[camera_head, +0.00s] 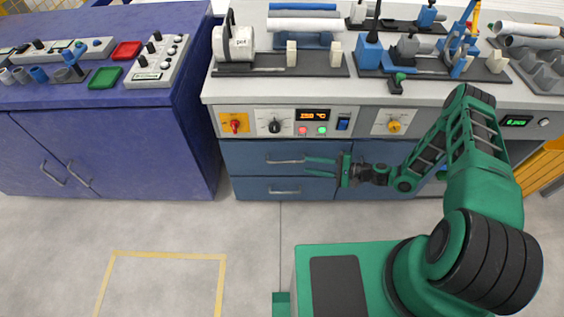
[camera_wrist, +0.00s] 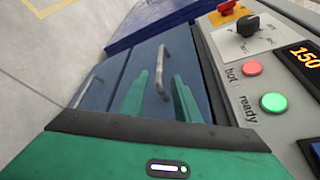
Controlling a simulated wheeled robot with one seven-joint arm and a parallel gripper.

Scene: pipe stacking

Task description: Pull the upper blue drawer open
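The upper blue drawer (camera_head: 243,155) is in the cabinet under the workbench and looks shut. Its metal bar handle (camera_head: 286,161) runs level across its front. In the wrist view the handle (camera_wrist: 161,75) appears between my two green fingers, towards their tips. My gripper (camera_head: 308,166) is open, its fingers pointing left near the handle's right end. The open fingers also show in the wrist view (camera_wrist: 158,92). I cannot tell whether they touch the handle. The lower drawer (camera_head: 252,188) with its own handle sits below and looks shut.
The bench control panel (camera_head: 355,123), with knobs, lit buttons and a display, runs just above the drawers. A purple-blue cabinet (camera_head: 110,150) stands on the left. The floor (camera_head: 250,228) before the drawers is clear. Tools and pipes lie on the bench top.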

